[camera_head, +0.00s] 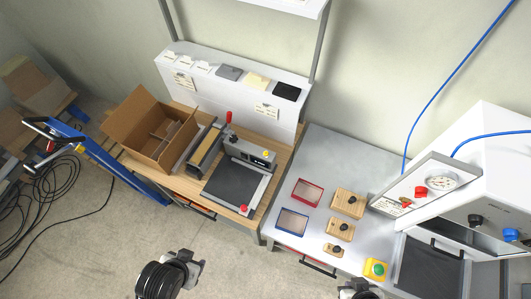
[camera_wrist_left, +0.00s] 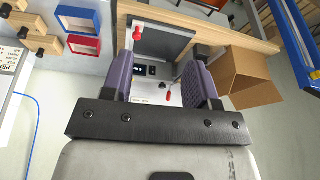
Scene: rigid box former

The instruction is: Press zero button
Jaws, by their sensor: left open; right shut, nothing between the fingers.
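A measuring device with a grey plate (camera_head: 233,184) stands on the wooden bench. Its dark display panel (camera_head: 258,160) has a small yellow button (camera_head: 266,153) beside it. A red knob (camera_head: 243,209) is at the plate's near corner and a red lever (camera_head: 229,117) at the back. I cannot read which is the zero button. My left gripper (camera_head: 192,262) is open, empty and apart from the device, in front of the bench. My right gripper (camera_head: 358,286) is shut at the bottom edge, partly cut off.
An open cardboard box (camera_head: 150,130) stands left of the device. On the grey table (camera_head: 300,240) are red (camera_head: 307,193) and blue (camera_head: 292,222) frames and several wooden blocks with black knobs (camera_head: 347,203). A green-and-yellow button box (camera_head: 375,269) is near its front edge.

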